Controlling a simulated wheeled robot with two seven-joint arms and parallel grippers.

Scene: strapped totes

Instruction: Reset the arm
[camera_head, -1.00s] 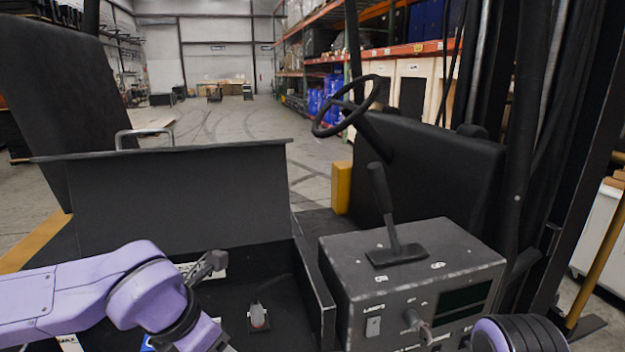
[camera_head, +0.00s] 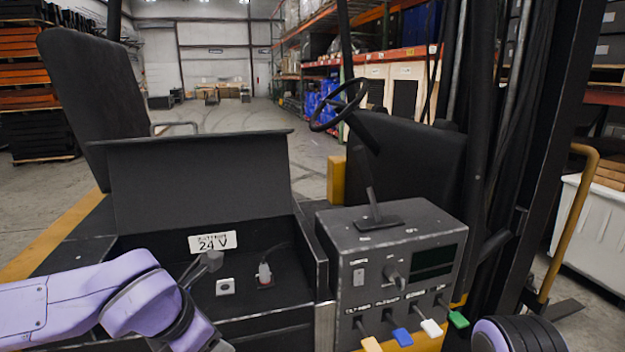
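My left arm comes in from the left as purple links, bent downward over the front of an open black battery compartment (camera_head: 300,255). A small dark grey part sticks up beside its wrist. The fingers of my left gripper are below the picture's edge. Of my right arm only a purple and black ribbed joint shows at the bottom right; its gripper is out of view. No held object is visible. In the compartment are a "24 V" label (camera_head: 212,242), a small white-faced fitting (camera_head: 225,287) and a cabled plug (camera_head: 265,272).
A grey control box (camera_head: 385,258) with a lever (camera_head: 374,207) and several coloured tabs stands right of the compartment. The raised black lid (camera_head: 200,180), seat back (camera_head: 90,105), steering wheel (camera_head: 338,106) and mast (camera_head: 530,150) surround it. Open floor (camera_head: 235,118) lies behind.

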